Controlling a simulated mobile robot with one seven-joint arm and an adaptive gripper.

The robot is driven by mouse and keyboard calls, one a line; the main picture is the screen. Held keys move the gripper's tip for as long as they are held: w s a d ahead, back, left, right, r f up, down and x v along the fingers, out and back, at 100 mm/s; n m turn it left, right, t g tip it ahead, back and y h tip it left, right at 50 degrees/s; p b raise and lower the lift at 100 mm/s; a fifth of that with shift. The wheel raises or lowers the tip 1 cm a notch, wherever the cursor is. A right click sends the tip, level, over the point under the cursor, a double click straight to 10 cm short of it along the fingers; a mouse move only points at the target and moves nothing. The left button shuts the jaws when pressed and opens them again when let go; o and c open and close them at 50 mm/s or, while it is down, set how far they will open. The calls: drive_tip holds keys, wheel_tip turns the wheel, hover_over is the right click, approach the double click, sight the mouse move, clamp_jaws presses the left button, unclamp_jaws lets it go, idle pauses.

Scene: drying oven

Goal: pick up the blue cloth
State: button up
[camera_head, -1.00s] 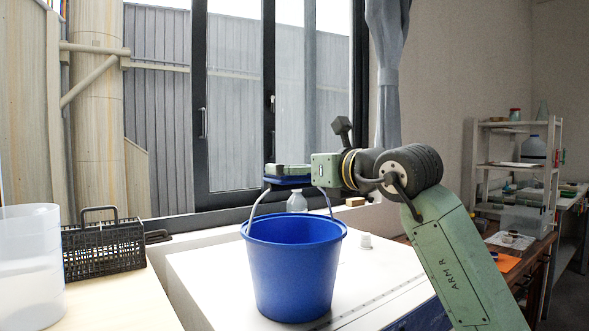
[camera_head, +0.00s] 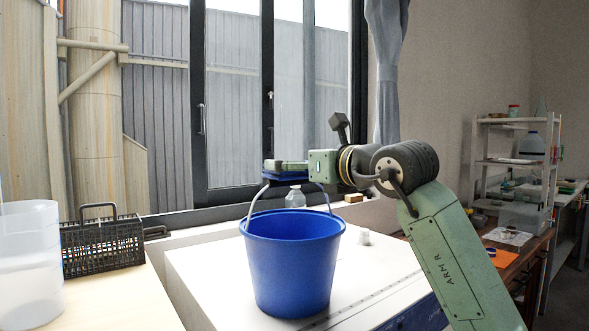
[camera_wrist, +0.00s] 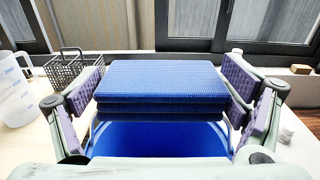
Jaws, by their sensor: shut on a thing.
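The blue cloth (camera_wrist: 160,80) is a folded, layered pad with a woven surface in the wrist view. It lies between the two purple-padded fingers of my gripper (camera_wrist: 160,98), which is shut on its left and right sides. In the head view my gripper (camera_head: 287,166) holds the cloth (camera_head: 284,178) level, appearing above the far rim of a blue bucket (camera_head: 290,265). The cloth is seen edge-on there, and the fingers partly cover it. The bucket's blue inside (camera_wrist: 160,140) shows below the cloth in the wrist view.
The bucket stands on a white surface (camera_head: 205,270) with its wire handle raised. A dark wire basket (camera_head: 103,245) and clear beaker (camera_head: 30,262) are at left. The window (camera_head: 235,110) is behind.

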drive_tip(key=shift+r, duration=0.8)
drive_tip(key=shift+s+d+r+b, duration=0.1)
drive_tip(key=shift+s+r+b, duration=0.1)
drive_tip(key=shift+r, duration=0.3)
drive_tip(key=shift+s+r+b, duration=0.1)
drive_tip(key=shift+r+b, duration=0.1)
drive_tip(key=shift+r, duration=0.25)
drive_tip(key=s+d+r+b, duration=0.1)
drive_tip(key=s+d+b, duration=0.1)
drive_tip(key=s, duration=1.3)
drive_tip(key=shift+s+r+b, duration=0.15)
drive_tip(key=shift+r+b, duration=0.1)
drive_tip(key=shift+b, duration=0.35)
